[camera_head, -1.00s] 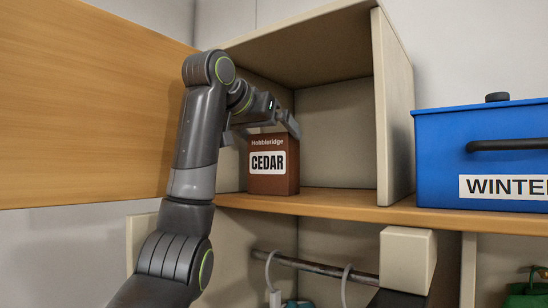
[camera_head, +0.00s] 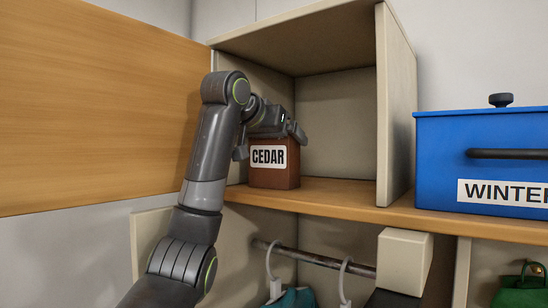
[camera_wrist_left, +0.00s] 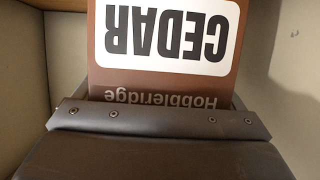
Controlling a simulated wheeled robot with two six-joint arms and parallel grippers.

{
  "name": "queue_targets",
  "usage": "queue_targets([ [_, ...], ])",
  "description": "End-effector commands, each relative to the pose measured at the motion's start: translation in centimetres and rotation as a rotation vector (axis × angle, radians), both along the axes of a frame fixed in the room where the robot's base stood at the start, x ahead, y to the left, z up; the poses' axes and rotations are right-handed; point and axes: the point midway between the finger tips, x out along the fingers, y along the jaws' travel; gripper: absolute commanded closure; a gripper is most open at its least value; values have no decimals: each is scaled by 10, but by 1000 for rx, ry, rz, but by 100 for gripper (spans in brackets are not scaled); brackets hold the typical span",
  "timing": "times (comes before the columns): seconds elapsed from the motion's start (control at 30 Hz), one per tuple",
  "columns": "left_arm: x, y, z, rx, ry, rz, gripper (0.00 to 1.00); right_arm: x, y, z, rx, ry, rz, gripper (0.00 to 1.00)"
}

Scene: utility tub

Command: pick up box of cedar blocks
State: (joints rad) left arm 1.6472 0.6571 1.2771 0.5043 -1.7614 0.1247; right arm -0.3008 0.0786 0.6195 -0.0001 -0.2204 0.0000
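The box of cedar blocks (camera_head: 275,178) is brown with a white label reading CEDAR. It stands upright on the wooden shelf inside an open compartment. It also shows upside down in the left wrist view (camera_wrist_left: 165,78), with "Hobbleridge" printed near its top. My left gripper (camera_head: 270,142) is at the top of the box, with a finger at each side, and covers part of the upper edge. I cannot tell whether the fingers press on the box or stand slightly apart from it. The box bottom rests on the shelf. My right gripper is not in view.
A blue bin (camera_head: 480,145) marked WINTER sits on the shelf (camera_head: 340,198) to the right. Below are a rod (camera_head: 310,258) with hangers and a beige block (camera_head: 403,262).

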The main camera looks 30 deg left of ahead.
Motion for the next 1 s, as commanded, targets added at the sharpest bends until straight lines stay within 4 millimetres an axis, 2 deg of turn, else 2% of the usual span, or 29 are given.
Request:
queue_targets([
  [0.03,0,0,0,0,0,0,24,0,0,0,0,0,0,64],
  [0.17,0,0,1,0,-1,0,39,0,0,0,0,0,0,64],
  [0.57,0,0,4,0,-1,0,39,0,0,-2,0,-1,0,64],
  [0.77,-1,-1,18,-1,-3,-2,39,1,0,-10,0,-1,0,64],
  [0.9,-1,-1,35,-2,-3,-2,39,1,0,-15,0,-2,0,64],
  [1.0,-21,1,30,2,-7,-1,39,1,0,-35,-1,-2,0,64],
])
